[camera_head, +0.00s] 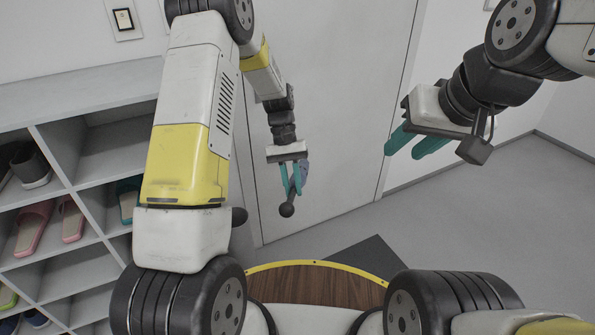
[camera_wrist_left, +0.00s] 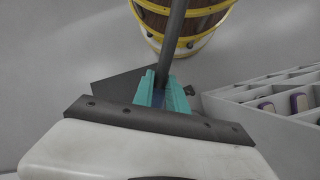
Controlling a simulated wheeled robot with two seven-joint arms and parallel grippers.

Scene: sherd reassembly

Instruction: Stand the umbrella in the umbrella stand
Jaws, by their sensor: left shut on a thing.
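My left gripper (camera_head: 291,184) is shut on the umbrella, in front of the door. In the head view the umbrella shows as a dark rounded end (camera_head: 287,210) just below the fingertips, with a small blue-purple part (camera_head: 303,172) beside them. In the left wrist view its dark straight shaft (camera_wrist_left: 175,40) runs up from between the teal fingers (camera_wrist_left: 163,92) and out of the top edge. Much of the umbrella is hidden or foreshortened. My right gripper (camera_head: 416,143) is open and empty at the right, its teal fingers apart. I cannot make out an umbrella stand in either view.
A grey shoe rack (camera_head: 75,187) with slippers (camera_head: 33,227) and other shoes fills the left side; it also shows in the left wrist view (camera_wrist_left: 240,115). A closed door (camera_head: 335,100) stands ahead. A dark mat (camera_head: 372,262) lies on the floor. The floor at right is clear.

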